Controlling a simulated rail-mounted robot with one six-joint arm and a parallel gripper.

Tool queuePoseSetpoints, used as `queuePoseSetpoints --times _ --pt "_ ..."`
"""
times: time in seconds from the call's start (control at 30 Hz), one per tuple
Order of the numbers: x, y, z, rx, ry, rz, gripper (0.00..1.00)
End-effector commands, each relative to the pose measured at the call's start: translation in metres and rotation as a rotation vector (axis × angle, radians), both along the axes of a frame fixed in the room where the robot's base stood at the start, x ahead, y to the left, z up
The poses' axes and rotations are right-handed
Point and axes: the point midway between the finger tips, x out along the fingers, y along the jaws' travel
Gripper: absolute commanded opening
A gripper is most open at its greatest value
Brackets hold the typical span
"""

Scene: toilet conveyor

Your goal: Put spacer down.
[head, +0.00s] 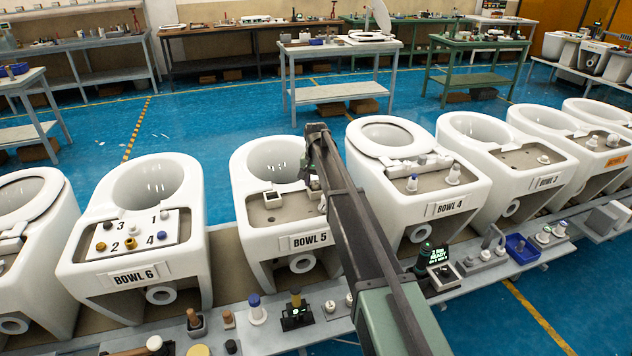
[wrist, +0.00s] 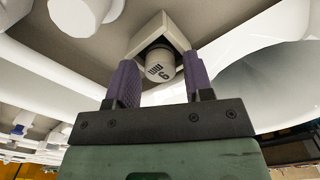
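A white cylinder (wrist: 161,66) marked "6" shows in the wrist view, inside a pale square frame (wrist: 178,33); I take it to be the spacer. My gripper (wrist: 161,75) has its two purple fingers on either side of the cylinder, with a narrow gap showing at each side, so it looks open. In the head view my gripper (head: 313,183) is low over the right part of the deck of bowl 5 (head: 262,160). My arm hides much of that spot. Another pale square piece (head: 271,200) stands on the left part of the same deck.
Bowl 6 (head: 135,190) stands to the left, with a numbered plate. Bowl 4 (head: 440,203) stands close to the right. The front shelf (head: 270,325) holds several small parts, a lit display (head: 433,254) and a blue bin (head: 521,248). Workbenches stand behind, across open blue floor.

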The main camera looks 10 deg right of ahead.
Motion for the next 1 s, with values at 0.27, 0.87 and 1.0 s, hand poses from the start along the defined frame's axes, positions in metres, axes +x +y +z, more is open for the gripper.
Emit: queuePoseSetpoints --times 0.27,0.87,1.0 --pt "0.0 0.0 0.001 0.001 0.0 0.0 0.56" --pt "0.0 0.0 0.123 0.0 0.0 0.0 0.56" --pt "0.0 0.0 0.135 0.0 0.0 0.0 0.56"
